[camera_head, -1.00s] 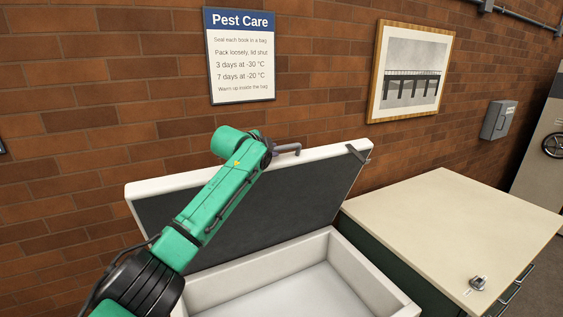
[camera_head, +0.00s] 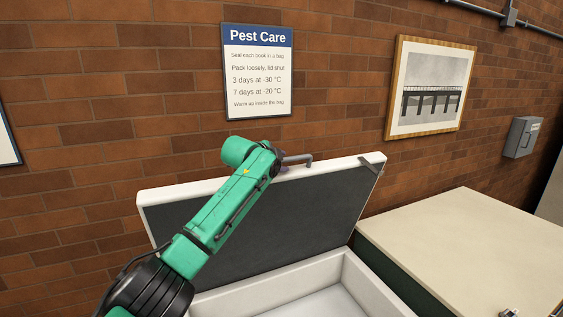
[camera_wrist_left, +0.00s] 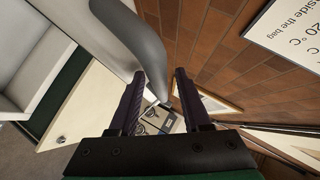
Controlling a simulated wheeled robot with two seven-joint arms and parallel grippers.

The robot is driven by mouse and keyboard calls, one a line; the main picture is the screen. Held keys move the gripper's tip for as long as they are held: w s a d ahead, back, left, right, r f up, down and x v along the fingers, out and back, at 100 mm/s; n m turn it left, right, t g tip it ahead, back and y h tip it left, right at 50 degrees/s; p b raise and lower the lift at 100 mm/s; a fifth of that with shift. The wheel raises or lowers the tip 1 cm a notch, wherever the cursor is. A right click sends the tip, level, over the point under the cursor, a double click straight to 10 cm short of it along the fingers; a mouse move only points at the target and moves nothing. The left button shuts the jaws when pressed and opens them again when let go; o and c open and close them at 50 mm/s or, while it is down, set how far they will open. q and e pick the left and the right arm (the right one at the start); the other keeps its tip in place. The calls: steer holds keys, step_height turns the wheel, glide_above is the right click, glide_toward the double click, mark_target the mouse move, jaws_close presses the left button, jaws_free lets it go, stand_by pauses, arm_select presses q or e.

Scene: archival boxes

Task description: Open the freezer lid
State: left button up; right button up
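The white freezer lid (camera_head: 330,171) stands raised, tilted back toward the brick wall, with its dark grey inner panel (camera_head: 290,215) facing me. Below it the white freezer body (camera_head: 350,275) is open, its interior partly visible. A grey bent handle (camera_head: 297,159) sticks out at the lid's top edge; in the left wrist view the curved grey handle (camera_wrist_left: 142,42) reaches down to the gap between the fingers. My left gripper (camera_wrist_left: 160,74) has its two dark fingers apart, with the handle's end beside or between them. I cannot tell whether they touch. My right gripper is out of view.
A cream-topped cabinet (camera_head: 465,245) stands right of the freezer. A Pest Care sign (camera_head: 258,72), a framed picture (camera_head: 430,85) and a grey wall box (camera_head: 521,137) are on the brick wall behind. My green left arm crosses in front of the lid.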

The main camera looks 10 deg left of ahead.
arm_select(q)
steer(key=shift+s+b, duration=0.15)
steer(key=shift+b, duration=0.15)
steer(key=b+v, duration=0.8)
steer(key=v, duration=0.6)
steer(key=shift+s, duration=0.1)
